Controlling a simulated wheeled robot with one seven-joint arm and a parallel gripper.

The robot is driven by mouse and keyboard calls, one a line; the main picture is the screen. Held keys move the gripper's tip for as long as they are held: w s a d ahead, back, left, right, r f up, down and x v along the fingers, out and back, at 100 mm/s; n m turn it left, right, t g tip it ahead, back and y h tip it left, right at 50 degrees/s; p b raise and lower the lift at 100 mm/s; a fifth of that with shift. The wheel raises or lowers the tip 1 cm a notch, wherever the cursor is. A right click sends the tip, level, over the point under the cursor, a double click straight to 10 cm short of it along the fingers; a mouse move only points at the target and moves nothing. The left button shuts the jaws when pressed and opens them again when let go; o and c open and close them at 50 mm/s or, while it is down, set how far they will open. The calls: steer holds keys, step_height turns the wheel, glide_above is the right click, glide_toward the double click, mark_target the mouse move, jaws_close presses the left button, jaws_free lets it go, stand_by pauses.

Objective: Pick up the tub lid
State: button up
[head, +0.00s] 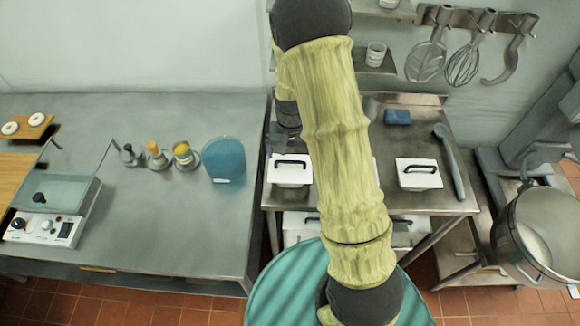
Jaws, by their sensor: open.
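A white square lid with a black bar handle (289,176) sits on the left of the steel stand. A similar white lid with a black handle (419,180) sits on the right of the stand. I cannot tell which of them is the tub lid, or how each joins a tub below. My gripper (286,137) is at the end of the folded-down forearm, just behind and above the left lid. It is open, but small, dark and partly hidden by my arm, so its fingertips are unclear. No lid is visibly held.
A large pot (540,235) is at right.

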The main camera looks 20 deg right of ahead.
mark_target(290, 162)
steer(key=shift+w+f+p, duration=0.15)
steer(key=shift+f+p, duration=1.15)
steer(key=shift+f, duration=1.3)
steer(key=c, duration=0.7)
